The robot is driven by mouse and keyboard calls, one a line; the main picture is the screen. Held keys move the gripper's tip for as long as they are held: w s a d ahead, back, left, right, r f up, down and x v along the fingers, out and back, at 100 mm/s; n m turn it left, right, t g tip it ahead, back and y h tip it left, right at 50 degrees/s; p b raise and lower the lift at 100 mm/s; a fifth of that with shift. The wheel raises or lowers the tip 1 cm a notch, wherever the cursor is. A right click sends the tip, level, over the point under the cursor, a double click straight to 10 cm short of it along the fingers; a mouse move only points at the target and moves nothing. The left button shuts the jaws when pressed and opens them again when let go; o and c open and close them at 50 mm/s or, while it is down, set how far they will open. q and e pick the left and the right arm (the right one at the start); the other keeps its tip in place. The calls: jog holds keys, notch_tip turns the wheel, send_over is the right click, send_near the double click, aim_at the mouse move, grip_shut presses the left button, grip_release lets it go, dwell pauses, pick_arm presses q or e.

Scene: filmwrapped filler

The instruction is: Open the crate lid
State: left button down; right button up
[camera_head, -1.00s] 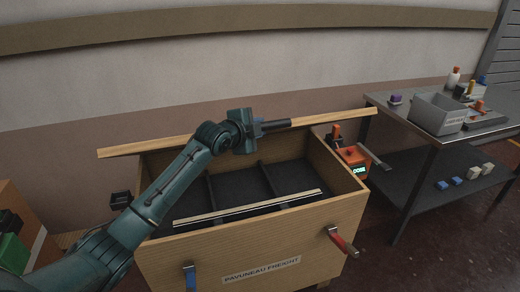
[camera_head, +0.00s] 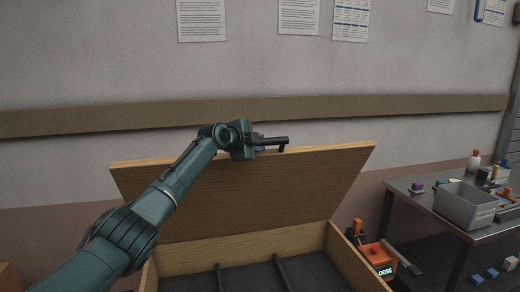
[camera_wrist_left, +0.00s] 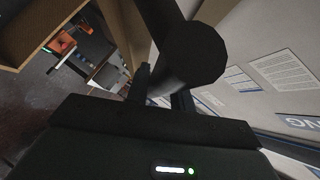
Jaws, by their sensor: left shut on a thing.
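The light wooden crate (camera_head: 335,252) stands in front of me, cut off by the bottom edge of the head view. Its wooden lid (camera_head: 270,195) is raised steeply at the back, with its broad inner face towards me. The crate interior, dark with dividers, is partly visible. My left gripper (camera_head: 258,146) is at the lid's top edge, shut on a dark bar handle (camera_head: 276,140) that sticks out to its right. In the left wrist view the dark round end of the handle (camera_wrist_left: 195,55) sits at the fingers. My right gripper does not show.
An orange device (camera_head: 378,257) with a lit display stands on the right of the crate. Farther right is a metal table (camera_head: 405,205) with a grey bin (camera_head: 462,204) and small items. A wall with a wooden rail (camera_head: 330,107) is behind the lid.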

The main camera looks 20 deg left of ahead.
pick_arm(q)
jog(key=shift+w+a+r, duration=0.15)
jog(key=shift+w+a, duration=0.05)
jog(key=shift+w, duration=0.1)
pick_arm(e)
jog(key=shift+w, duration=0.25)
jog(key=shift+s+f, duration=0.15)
pick_arm(q)
jog(key=c, duration=1.2)
grip_release()
jog(key=shift+s, duration=0.1)
jog(key=shift+s+a+r, duration=0.2)
jog(key=shift+s, duration=0.4)
jog(key=b+v, duration=0.3)
jog(key=v, duration=0.8)
jog(key=shift+s+b, duration=0.3)
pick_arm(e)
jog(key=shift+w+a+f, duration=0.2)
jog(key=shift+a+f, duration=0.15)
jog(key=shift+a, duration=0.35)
pick_arm(q)
jog(key=shift+r, duration=0.1)
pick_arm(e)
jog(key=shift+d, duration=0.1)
